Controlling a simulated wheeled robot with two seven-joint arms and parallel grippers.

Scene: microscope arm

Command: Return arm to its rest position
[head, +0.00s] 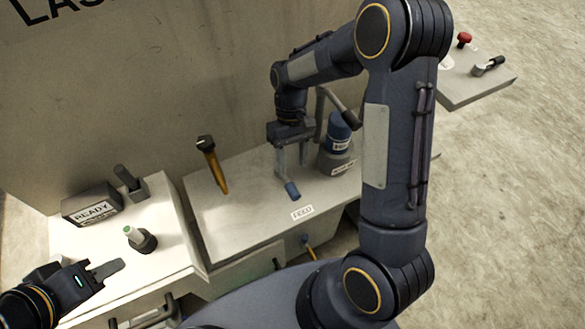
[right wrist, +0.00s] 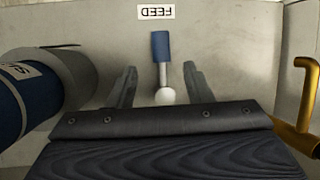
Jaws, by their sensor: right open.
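A short lever with a blue grip (head: 292,189) stands out over the pale bench top behind the FEED label. In the right wrist view its blue grip (right wrist: 160,46) joins a metal rod with a white ball at its near end. My right gripper (head: 290,168) is open above it, pointing down. In the right wrist view the fingers (right wrist: 160,88) stand on either side of the rod, apart from it. A grey bar with a black tip (head: 341,108) rises behind my right gripper. My left gripper (head: 104,277) is at the lower left, away from the lever; its jaw opening is unclear.
A blue labelled cylinder on a grey base (head: 338,132) stands close right of my right gripper. A yellow handle with a black top (head: 212,168) stands to the left. A READY box (head: 92,205) and a green-tipped knob (head: 134,235) sit on the left bench.

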